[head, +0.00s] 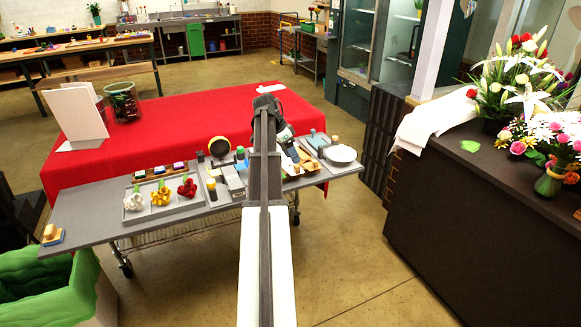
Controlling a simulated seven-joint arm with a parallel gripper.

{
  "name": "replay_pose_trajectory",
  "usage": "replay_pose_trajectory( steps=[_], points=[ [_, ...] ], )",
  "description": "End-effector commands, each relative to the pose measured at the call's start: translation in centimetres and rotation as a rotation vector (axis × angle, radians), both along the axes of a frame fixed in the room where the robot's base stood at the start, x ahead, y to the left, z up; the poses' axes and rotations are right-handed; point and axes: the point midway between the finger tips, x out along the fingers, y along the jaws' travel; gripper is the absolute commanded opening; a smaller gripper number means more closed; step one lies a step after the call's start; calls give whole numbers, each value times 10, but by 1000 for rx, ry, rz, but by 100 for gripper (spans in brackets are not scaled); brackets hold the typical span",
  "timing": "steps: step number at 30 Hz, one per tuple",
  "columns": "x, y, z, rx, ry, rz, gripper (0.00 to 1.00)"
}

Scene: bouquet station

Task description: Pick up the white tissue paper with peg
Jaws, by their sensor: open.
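The white tissue paper with a peg (133,202) is a small crumpled white bundle with a bit of green at its top. It sits at the left end of a shallow grey tray (172,212) on the grey cart top. Similar yellow (160,196) and red (187,187) bundles sit to its right in the same tray. My gripper (293,153) is dark and lies at the far end of my outstretched arm, over the right part of the cart, well right of the white bundle. It is open; its fingertips are small and partly hidden by my arm.
Small bottles, boxes and a yellow-rimmed round item (219,147) crowd the cart's middle. A white bowl (340,154) stands at its right end. A red-covered table (190,115) is behind. A green-lined bin (45,285) stands front left; a dark counter (480,200) is right.

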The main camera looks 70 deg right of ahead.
Motion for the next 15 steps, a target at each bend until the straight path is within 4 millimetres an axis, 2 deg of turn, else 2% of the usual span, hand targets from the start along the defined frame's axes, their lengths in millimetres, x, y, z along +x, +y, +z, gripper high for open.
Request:
replay_pose_trajectory(
  steps=[10, 15],
  points=[
    [-10, -11, -37, 1, 0, -1, 55],
    [-14, -13, -46, -1, -1, -1, 55]
  ],
)
